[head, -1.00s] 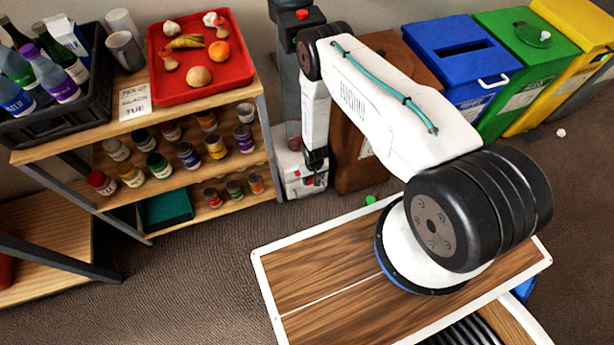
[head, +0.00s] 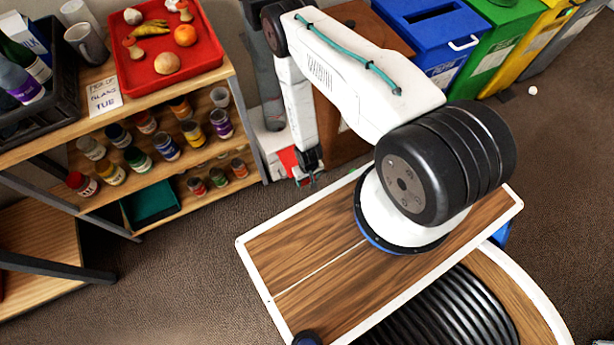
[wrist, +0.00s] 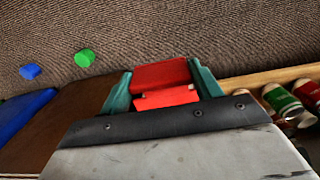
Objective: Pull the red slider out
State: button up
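The red slider (head: 288,159) shows as a red patch at the white unit (head: 270,149) at the foot of the grey column, beside the shelf. My gripper (head: 311,181) is just right of it, pointing down, small in the head view. In the wrist view the red slider (wrist: 163,82) sits between the two teal fingers of my gripper (wrist: 162,84), and both fingers appear to press on its sides. The slider's nearer end is hidden behind the gripper's dark edge. How far it stands out of the unit is hard to tell.
A wooden shelf (head: 230,122) with jars stands to the left. A brown cabinet (head: 345,130) and a blue bin (head: 425,50) stand behind my arm. In the wrist view, a green piece (wrist: 85,58) and a blue piece (wrist: 30,72) lie on the carpet.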

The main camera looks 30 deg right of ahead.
jog(key=o, duration=0.4)
notch_tip(320, 180, up, 8)
jog(key=shift+f, duration=0.1)
jog(key=shift+s, duration=0.1)
dwell(0.6)
